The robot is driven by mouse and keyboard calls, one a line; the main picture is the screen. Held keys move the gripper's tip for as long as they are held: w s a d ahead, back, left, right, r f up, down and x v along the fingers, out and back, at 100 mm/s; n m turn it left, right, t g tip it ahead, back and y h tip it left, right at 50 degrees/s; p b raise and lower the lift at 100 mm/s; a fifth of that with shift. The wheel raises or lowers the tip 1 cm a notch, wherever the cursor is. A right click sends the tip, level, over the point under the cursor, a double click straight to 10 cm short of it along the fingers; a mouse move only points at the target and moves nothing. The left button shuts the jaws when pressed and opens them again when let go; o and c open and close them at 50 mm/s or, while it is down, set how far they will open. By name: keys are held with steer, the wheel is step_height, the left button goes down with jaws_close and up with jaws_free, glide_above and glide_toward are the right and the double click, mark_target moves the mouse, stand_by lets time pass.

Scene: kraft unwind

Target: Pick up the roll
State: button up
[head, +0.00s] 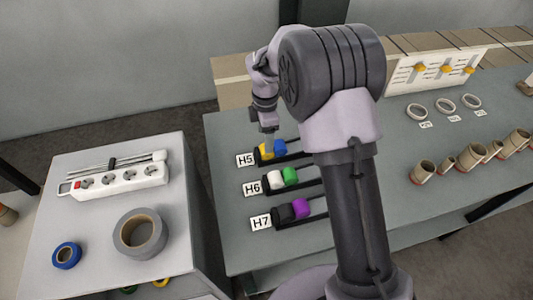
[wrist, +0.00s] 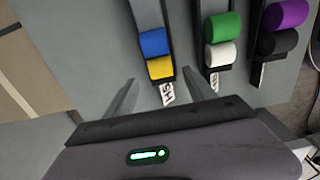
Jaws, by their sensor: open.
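The task does not say which roll. My gripper (wrist: 160,82) is open, its two fingers apart on either side of the near end of holder H5. The yellow roll (wrist: 160,68) lies just ahead, between the finger lines, with the blue roll (wrist: 154,43) behind it. Nothing is held. In the head view my gripper (head: 269,133) points down over the yellow roll (head: 266,153), beside the blue roll (head: 280,147). Whether the fingers touch the yellow roll cannot be told.
Holder H6 has a white roll (head: 275,180) and a green roll (head: 290,176); H7 has a black roll (head: 284,212) and a purple roll (head: 301,208). A grey tape roll (head: 140,234) and power strip (head: 117,180) are on the left table. Several cardboard tubes (head: 470,158) stand right.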

step_height(320, 180, down, 5)
steer(key=shift+d+r+b, duration=0.1)
steer(key=shift+d+b, duration=0.05)
steer(key=shift+b, duration=0.9)
steer(key=shift+r, duration=0.1)
steer(key=c, duration=0.3)
jaws_close()
